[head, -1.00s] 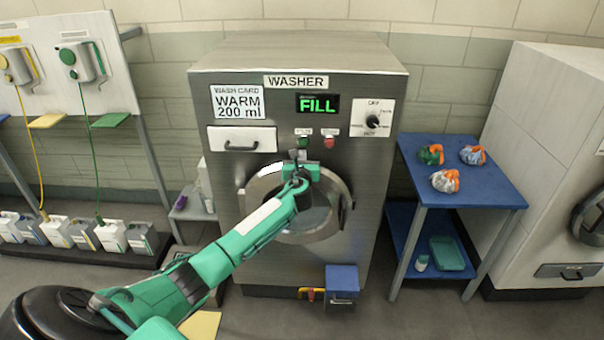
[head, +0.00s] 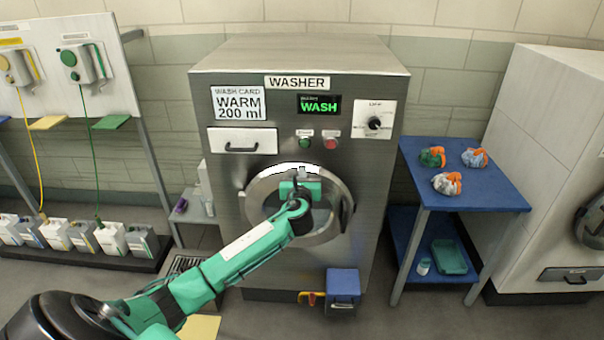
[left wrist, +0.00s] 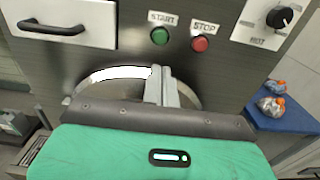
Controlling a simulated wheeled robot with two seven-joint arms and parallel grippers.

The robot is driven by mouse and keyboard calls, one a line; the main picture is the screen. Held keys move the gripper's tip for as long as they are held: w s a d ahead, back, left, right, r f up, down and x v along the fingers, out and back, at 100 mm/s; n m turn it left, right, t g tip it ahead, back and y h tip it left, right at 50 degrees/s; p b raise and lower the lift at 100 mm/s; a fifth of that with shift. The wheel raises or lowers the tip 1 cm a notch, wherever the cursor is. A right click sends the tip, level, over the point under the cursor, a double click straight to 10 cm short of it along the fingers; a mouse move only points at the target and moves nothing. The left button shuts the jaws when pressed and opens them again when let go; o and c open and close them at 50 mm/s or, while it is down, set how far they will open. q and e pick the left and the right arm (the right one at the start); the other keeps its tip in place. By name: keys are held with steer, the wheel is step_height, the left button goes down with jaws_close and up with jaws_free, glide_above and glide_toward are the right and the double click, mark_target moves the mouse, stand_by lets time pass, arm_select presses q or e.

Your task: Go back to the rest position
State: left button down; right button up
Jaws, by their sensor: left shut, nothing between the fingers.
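My left gripper (head: 302,172) is shut and empty in front of the round door (head: 336,190) of the washer (head: 232,180). In the left wrist view its fingers (left wrist: 163,80) stand together below the green START button (left wrist: 159,36) and the red STOP button (left wrist: 200,44), apart from both. The washer's display (head: 319,104) reads WASH in green. My left arm reaches up from the lower left in the head view. My right gripper is not in view.
A blue table (head: 480,190) with several orange-tied bundles stands right of the washer. A blue box (head: 343,286) sits at the washer's foot. Open floor lies in front.

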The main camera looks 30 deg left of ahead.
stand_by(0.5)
arm_select(q)
steer(key=s+d+f+n+g+h, duration=0.1)
steer(key=s+f+n+g, duration=0.15)
steer(key=f, duration=0.95)
steer(key=s+f+n+g+h, duration=0.2)
steer(key=s+f+n, duration=0.1)
steer(key=f, duration=1)
steer(key=s+d+f+n+g+h, duration=0.1)
steer(key=s+d+f+n+g, duration=0.15)
steer(key=s+f, duration=0.6)
steer(key=s+d+f+n+g+h, duration=0.15)
steer(key=s+f+n, duration=0.3)
steer(key=f, duration=0.75)
steer(key=s+d+f+n+g+h, duration=0.1)
steer(key=s+d+f+n, duration=0.3)
steer(key=s, duration=1.1)
steer(key=s+d+f+n+g+h, duration=0.1)
steer(key=s+d+f+n+g, duration=0.2)
steer(key=s+f, duration=0.7)
steer(key=s+d+f+n+g+h, duration=0.1)
steer(key=s+d+f+n, duration=0.6)
steer(key=s, duration=1.3)
steer(key=shift+s+d+f+n+g+h, duration=0.15)
steer(key=shift+d+f+n+g+h, duration=0.1)
steer(key=shift+f+n+g+h, duration=0.15)
